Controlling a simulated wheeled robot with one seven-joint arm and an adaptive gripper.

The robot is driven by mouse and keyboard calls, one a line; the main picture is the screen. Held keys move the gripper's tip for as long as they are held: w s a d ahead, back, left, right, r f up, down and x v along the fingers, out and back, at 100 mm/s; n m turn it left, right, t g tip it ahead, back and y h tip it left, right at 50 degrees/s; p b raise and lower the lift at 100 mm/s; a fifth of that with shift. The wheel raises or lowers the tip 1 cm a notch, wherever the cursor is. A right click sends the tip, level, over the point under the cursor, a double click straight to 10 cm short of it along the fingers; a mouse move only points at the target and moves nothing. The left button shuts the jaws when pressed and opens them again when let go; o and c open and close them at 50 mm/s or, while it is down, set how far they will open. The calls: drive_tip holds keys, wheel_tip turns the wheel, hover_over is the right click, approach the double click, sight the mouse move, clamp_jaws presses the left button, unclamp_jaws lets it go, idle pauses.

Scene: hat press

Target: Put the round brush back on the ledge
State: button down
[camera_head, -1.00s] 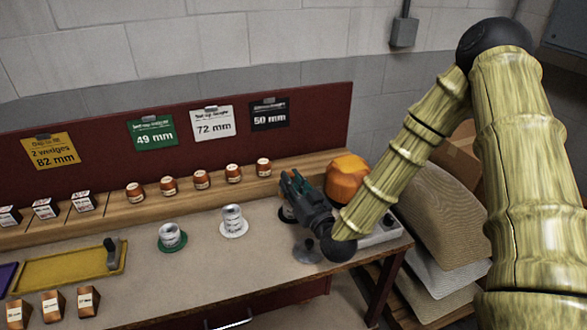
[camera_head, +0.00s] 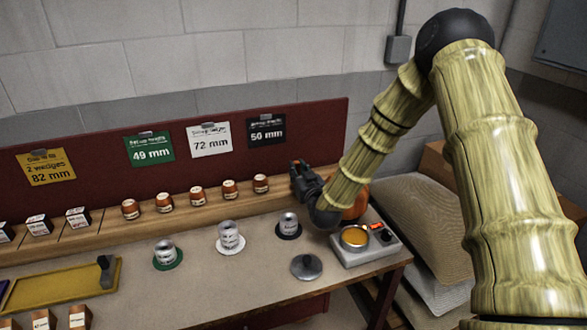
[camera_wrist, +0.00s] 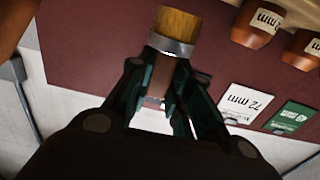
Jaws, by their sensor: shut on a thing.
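My gripper (camera_head: 297,167) is at the right end of the wooden ledge (camera_head: 108,230), near the red back board, its fingers pointing up and left in the head view. In the wrist view my gripper (camera_wrist: 168,85) is shut on the round brush (camera_wrist: 176,23), which shows a wooden end and a grey metal band between the fingers. The brush is hard to make out in the head view. I cannot tell whether it touches the ledge.
Several brown jars (camera_head: 196,195) line the ledge left of my gripper. Weight stacks on green, white and black discs (camera_head: 289,235) stand on the table. A grey lid (camera_head: 306,267) and a heater with an amber-filled pan (camera_head: 355,237) are at right, beside an orange object (camera_head: 356,203).

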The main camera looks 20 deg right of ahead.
drive_tip(key=w, duration=0.2)
drive_tip(key=w+p, duration=0.1)
drive_tip(key=w, duration=0.1)
drive_tip(key=w+f, duration=0.1)
drive_tip(key=w, duration=0.1)
drive_tip(key=shift+w+d+p, duration=0.3)
drive_tip(key=shift+f+p, duration=0.5)
drive_tip(key=shift+f, duration=1.1)
drive_tip(key=shift+f, duration=0.15)
drive_tip(key=c, duration=1.3)
unclamp_jaws()
drive_tip(key=shift+s, duration=0.3)
drive_tip(key=s+b, duration=0.2)
drive_tip(key=s, duration=0.9)
drive_tip(key=shift+s+d+r+b, duration=0.15)
drive_tip(key=shift+s+r+b, duration=0.1)
drive_tip(key=shift+b, duration=0.1)
